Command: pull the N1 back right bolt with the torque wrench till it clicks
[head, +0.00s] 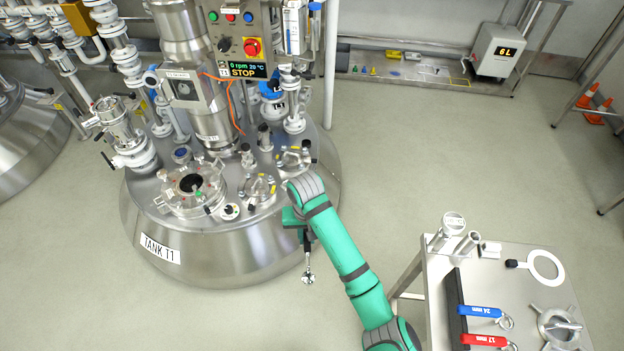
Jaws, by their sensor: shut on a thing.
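My gripper (299,218) is beside the right rim of tank T1 (215,255), at the end of my green arm. It is shut on a slim tool with a dark shaft and a bright metal end (308,277), which looks like the torque wrench. The tool hangs down in front of the tank's side, apart from the fittings on the lid. The tank lid carries several flanged nozzles, among them a small one (258,188) near the front right. No N1 label is readable, and the back right bolt is too small to pick out.
A control box (240,40) reading STOP hangs above the tank. A steel cart (520,275) at right bears a blue 24 mm tool (480,311) and a red 17 mm tool (484,341). Floor between is clear.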

